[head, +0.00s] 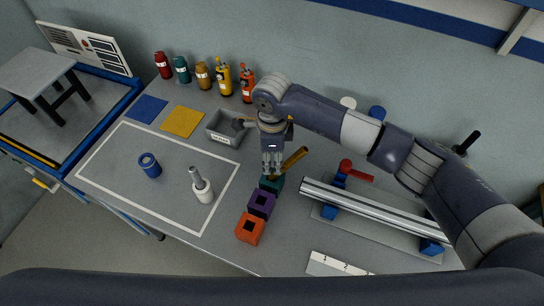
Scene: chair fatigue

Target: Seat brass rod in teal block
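The brass rod (295,159) is tilted, its upper end pointing up and to the right. Its lower end is at the fingertips of my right gripper (271,174), just above or at the teal block (277,186). I cannot tell whether the rod's end is inside the block's hole, because the fingers cover the top of the block. My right gripper points down over the block. Its fingers look close together, but I cannot tell whether they grip the rod. My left gripper is not in view.
A purple block (262,204) and an orange block (250,229) stand in line in front of the teal one. A metal rail (370,214) with blue supports lies to the right. A grey tray (222,138), blue ring (150,166) and white bottle (203,191) are left.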

